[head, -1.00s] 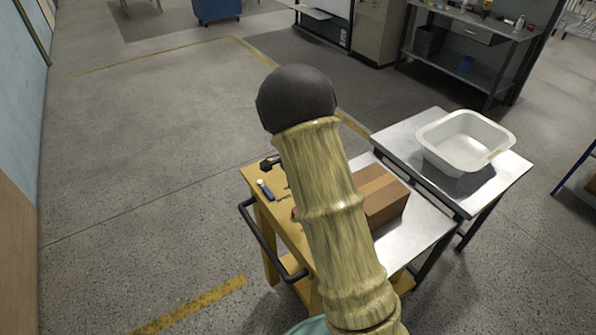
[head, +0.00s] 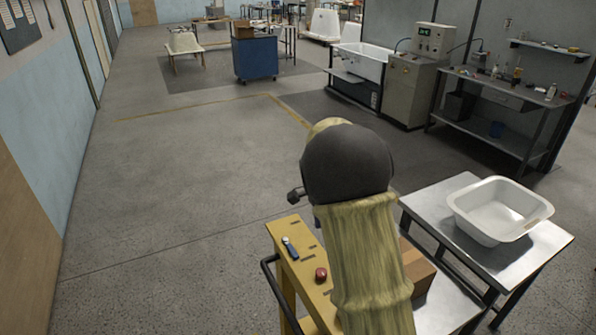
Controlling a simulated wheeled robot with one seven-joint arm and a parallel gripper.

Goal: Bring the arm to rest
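My arm (head: 372,265) rises from the bottom of the head view, its pale ribbed sleeve topped by a dark rounded joint. What looks like part of my gripper (head: 297,195) shows as a small dark shape left of that joint, above the far end of the yellow cart top. The rest of it is hidden behind the arm. I cannot tell whether it is open or shut, or whether it holds anything.
The yellow cart (head: 308,268) bears a blue-handled tool (head: 290,248) and a small red object (head: 321,274). A cardboard box (head: 418,268) stands just right of my arm. A white basin (head: 480,222) sits on a metal table (head: 545,253). Open floor lies to the left.

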